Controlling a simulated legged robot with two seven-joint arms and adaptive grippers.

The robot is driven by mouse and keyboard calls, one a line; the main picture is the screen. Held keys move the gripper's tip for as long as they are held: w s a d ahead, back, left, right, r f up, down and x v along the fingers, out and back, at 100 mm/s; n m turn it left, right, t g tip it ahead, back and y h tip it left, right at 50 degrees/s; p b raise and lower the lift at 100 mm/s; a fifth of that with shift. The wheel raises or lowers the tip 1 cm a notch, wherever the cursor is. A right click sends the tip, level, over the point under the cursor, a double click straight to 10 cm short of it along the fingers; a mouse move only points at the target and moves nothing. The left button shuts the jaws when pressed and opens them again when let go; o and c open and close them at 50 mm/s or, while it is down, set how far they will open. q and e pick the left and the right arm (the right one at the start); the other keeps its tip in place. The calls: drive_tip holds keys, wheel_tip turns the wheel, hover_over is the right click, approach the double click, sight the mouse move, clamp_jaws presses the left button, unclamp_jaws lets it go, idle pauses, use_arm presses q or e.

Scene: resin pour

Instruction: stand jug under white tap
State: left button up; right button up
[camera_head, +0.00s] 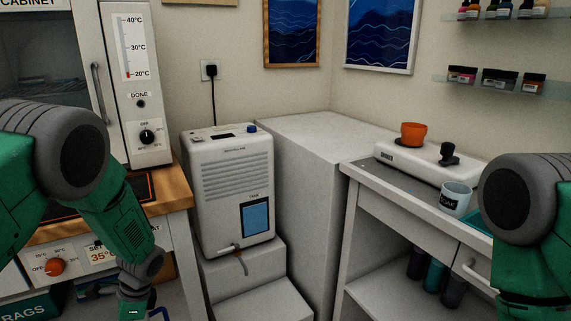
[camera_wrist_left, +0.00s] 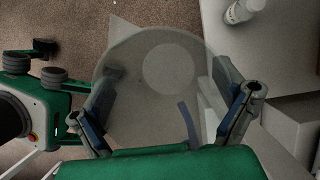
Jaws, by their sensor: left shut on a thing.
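A clear, round jug (camera_wrist_left: 125,75) shows in the left wrist view, seen along its axis. My left gripper (camera_wrist_left: 168,112) has one finger on each side of the jug and is shut on it. In the head view my left arm reaches down at the lower left, and its fingers and the jug are below the frame. A small pale tap (camera_head: 229,249) sticks out at the bottom front of the white tank machine (camera_head: 216,210), a short brownish spout hanging under it. My right arm shows at the right edge of the head view; its gripper is out of sight.
Under the machine are pale steps (camera_head: 262,299), the lower one bare. A white cabinet (camera_head: 150,90) with a wood-topped bench (camera_head: 175,195) stands left. A right-hand bench (camera_head: 395,190) holds a scale (camera_head: 428,165), an orange cup (camera_head: 413,134) and a pale cup (camera_head: 455,198).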

use_arm(q)
drive_tip(key=s+d+r+n+g+h+p, duration=0.1)
drive_tip(key=s+d+r+n+h, duration=0.1)
drive_tip(key=s+d+r+n, duration=0.2)
drive_tip(key=s+d+r+n+g+h+p, duration=0.1)
drive_tip(key=s+d+r+n, duration=0.4)
drive_tip(key=d+r, duration=0.5)
drive_tip(key=d+n+h, duration=0.1)
drive_tip(key=n, duration=0.1)
drive_tip(key=shift+s+d+n, duration=0.25)
drive_tip(key=shift+s+n, duration=0.05)
drive_tip(key=shift+n, duration=0.1)
use_arm(e)
wheel_tip(320, 180, up, 2)
drive_tip(key=shift+r, duration=0.15)
use_arm(q)
drive_tip(key=shift+d, duration=0.1)
use_arm(e)
drive_tip(key=shift+s+d, duration=0.1)
drive_tip(key=shift+c, duration=0.7)
